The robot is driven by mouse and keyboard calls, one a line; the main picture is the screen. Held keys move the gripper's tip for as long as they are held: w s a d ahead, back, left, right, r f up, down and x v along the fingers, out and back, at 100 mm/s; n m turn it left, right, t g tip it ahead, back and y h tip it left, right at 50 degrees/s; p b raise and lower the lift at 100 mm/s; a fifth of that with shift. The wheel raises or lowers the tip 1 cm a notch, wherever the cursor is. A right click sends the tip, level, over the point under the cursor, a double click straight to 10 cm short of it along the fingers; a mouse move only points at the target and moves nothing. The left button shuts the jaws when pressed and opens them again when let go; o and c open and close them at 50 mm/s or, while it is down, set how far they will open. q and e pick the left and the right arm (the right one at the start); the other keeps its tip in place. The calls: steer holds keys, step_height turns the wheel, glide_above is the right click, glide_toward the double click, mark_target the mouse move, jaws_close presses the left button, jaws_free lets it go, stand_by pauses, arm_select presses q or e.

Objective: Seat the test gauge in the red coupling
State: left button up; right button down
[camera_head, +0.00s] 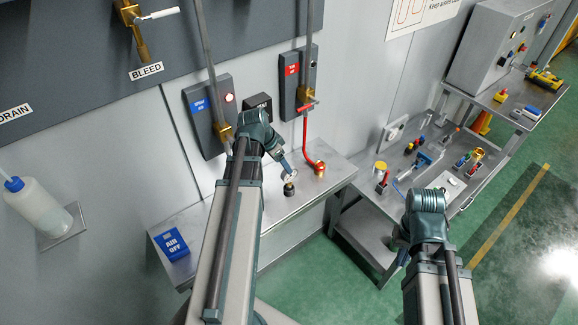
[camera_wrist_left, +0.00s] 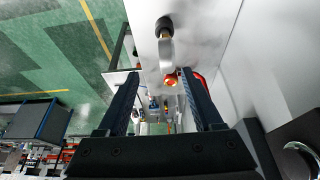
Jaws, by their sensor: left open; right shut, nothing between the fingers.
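The test gauge (camera_head: 289,188) stands on the narrow metal shelf, its black lower end showing below my left gripper in the head view. In the left wrist view the gauge (camera_wrist_left: 165,45) is beyond the fingertips, with a dark end, a brass part and a grey body. My left gripper (camera_head: 281,158) is open and empty, close to the gauge; its spread fingers show in the left wrist view (camera_wrist_left: 159,75). The red coupling (camera_head: 320,168) sits on the shelf right of the gauge, under a red hose, and also shows between the fingers (camera_wrist_left: 171,80). My right gripper (camera_head: 428,200) is shut and empty; its fingers are largely hidden.
The shelf (camera_head: 215,225) carries a blue AIR OFF block (camera_head: 172,244) at its left end. Valve panels (camera_head: 208,112) and pipes stand behind it. A workbench (camera_head: 400,165) with several small parts is at right. Shelf space between block and gauge looks mostly clear.

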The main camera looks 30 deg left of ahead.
mark_target(292, 177)
arm_select(q)
steer(key=b+x, duration=0.4)
steer(key=b, duration=0.1)
steer(key=a+b+x, duration=0.1)
steer(key=b+x, duration=0.1)
steer(key=x, duration=0.1)
steer(key=shift+w+f, duration=0.1)
steer(key=shift+w, duration=0.05)
steer(key=shift+w+f+b, duration=0.2)
steer(key=shift+f+b, duration=0.1)
steer(key=shift+b, duration=0.15)
steer(key=b+x, duration=0.4)
steer(key=x, duration=0.1)
steer(key=shift+w+f+b, duration=0.1)
steer(key=shift+w+b, duration=0.15)
steer(key=shift+b, duration=0.15)
jaws_close()
